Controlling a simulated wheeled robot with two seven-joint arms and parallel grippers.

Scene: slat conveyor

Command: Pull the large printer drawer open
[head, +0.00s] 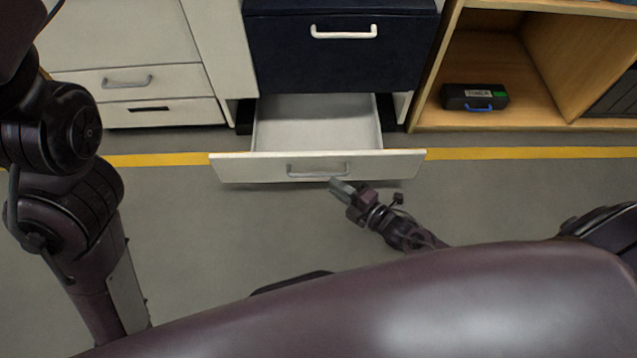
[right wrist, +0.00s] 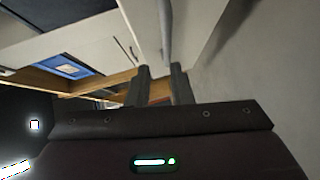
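The large white drawer (head: 316,166) stands pulled out below the dark blue printer body (head: 340,62), and its empty inside shows in the head view. Its grey bar handle (head: 320,170) is on the front panel. My right gripper (head: 338,187) is just in front of the panel, below the right part of the handle. In the right wrist view the two fingers (right wrist: 163,82) are apart, with the handle bar (right wrist: 166,35) beyond their tips; no firm hold shows. My left arm is at the left, but its gripper is outside the picture.
A black toner box (head: 474,97) with a blue handle sits in the wooden shelf (head: 528,60) at right. White cabinet drawers (head: 135,95) are at left. A yellow floor line (head: 510,153) passes under the open drawer. The grey floor in front is clear.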

